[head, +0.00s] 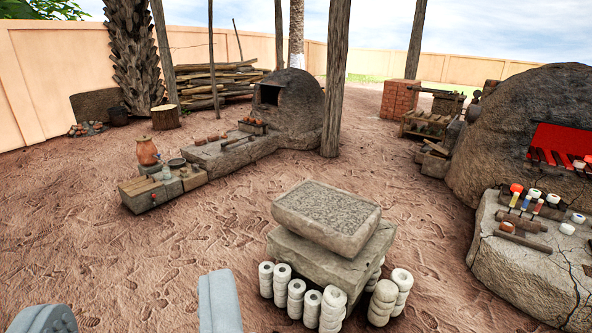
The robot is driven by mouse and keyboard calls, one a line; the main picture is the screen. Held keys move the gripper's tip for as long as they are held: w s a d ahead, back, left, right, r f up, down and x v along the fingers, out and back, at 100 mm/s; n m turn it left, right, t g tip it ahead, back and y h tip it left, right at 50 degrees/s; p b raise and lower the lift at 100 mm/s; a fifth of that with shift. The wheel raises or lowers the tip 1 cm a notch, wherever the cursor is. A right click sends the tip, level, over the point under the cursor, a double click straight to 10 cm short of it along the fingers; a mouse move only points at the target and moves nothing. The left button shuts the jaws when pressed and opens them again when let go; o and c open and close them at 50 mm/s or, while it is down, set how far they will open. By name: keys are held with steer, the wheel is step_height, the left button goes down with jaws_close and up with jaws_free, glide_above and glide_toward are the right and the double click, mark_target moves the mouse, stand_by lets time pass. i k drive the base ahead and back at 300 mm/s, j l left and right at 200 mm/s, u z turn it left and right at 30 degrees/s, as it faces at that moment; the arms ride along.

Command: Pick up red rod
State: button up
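My gripper (132,308) shows at the bottom left as two grey fingers, wide apart with only sandy ground between them. It is open and empty. Short coloured rods stand or lie in a small group on the cracked stone bench (508,268) at the right. One with a red part (538,206) looks like the red rod, but it is too small to be sure. Yellow and blue rods are beside it. My gripper is far to the left of them and touches nothing.
A stone block (325,215) on a plinth, ringed by white stacked discs (385,298), stands between my gripper and the bench. A domed kiln (490,150) with a glowing red mouth rises behind the bench. Wooden posts (335,80) stand farther back.

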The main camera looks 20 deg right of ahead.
mark_target(535, 210)
steer(key=i+l+z, duration=0.25)
steer(key=z, duration=0.2)
steer(key=i+z, duration=0.85)
steer(key=i+j+z, duration=0.1)
steer(key=i+z, duration=0.65)
steer(key=i, duration=0.2)
steer(key=i+j+z, duration=0.2)
steer(key=i+z, duration=0.15)
steer(key=i, duration=0.15)
